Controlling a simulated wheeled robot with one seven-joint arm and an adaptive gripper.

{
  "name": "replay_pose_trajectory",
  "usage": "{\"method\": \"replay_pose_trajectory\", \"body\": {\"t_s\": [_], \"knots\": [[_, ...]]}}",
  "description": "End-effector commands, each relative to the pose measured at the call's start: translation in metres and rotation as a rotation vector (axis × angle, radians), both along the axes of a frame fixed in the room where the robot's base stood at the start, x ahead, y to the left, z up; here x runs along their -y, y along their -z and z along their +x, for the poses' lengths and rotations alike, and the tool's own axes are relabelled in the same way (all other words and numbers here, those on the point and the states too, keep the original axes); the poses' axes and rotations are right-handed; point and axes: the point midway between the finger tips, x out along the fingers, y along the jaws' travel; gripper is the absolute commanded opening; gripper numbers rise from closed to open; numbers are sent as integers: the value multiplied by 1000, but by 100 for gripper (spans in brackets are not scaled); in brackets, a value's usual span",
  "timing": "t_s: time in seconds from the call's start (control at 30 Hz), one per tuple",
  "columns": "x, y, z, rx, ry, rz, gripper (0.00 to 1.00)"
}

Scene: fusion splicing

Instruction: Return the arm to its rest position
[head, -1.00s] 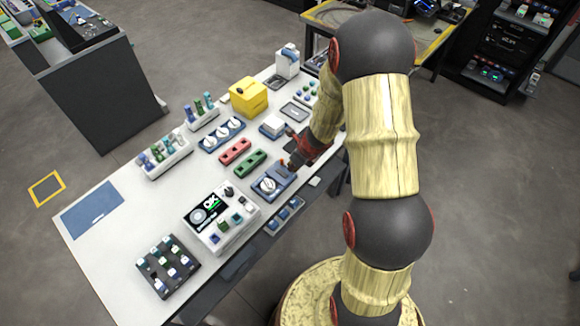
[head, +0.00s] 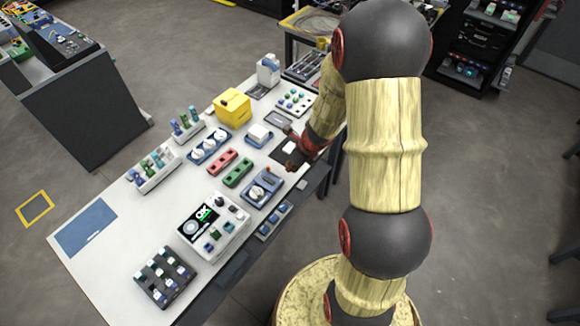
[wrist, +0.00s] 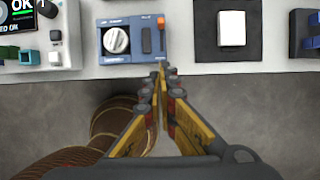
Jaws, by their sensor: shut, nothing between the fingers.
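My gripper (wrist: 161,72) is shut and empty in the wrist view, its fingertips meeting just off the table's front edge, below a blue device with a white round knob (wrist: 133,40). In the head view my gripper (head: 297,150) is dark red and partly hidden by my own arm, over the table's right side. My arm, with yellowish segments and black joints, fills the right of the head view. The blue knob device (head: 263,187) lies to the lower left of the gripper. A white block on a dark square pad (wrist: 232,28) is right of the fingertips in the wrist view.
The white table (head: 110,255) holds a splicer-like box with an OK screen (head: 212,226), a dark vial rack (head: 165,275), a yellow box (head: 232,107), and red (head: 222,161) and green (head: 238,172) holders. Grey floor (head: 480,200) lies free to the right.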

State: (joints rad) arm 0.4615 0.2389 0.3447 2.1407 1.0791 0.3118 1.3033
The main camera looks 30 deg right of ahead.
Motion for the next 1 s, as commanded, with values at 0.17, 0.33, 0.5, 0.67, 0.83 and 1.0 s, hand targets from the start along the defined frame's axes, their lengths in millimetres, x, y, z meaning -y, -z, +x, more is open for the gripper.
{"method": "replay_pose_trajectory", "body": {"t_s": [0.17, 0.33, 0.5, 0.67, 0.83, 1.0], "knots": [[0, 0, 0, 0, 0, 0, 0], [0, 0, 0, 2, -11, -4, 0], [-10, 0, -3, 17, -179, -27, 0], [-35, 2, -29, 19, -525, -47, 0], [-58, -24, -55, 69, -936, -107, 0], [-81, -66, -83, 134, -1378, -209, 0]]}}
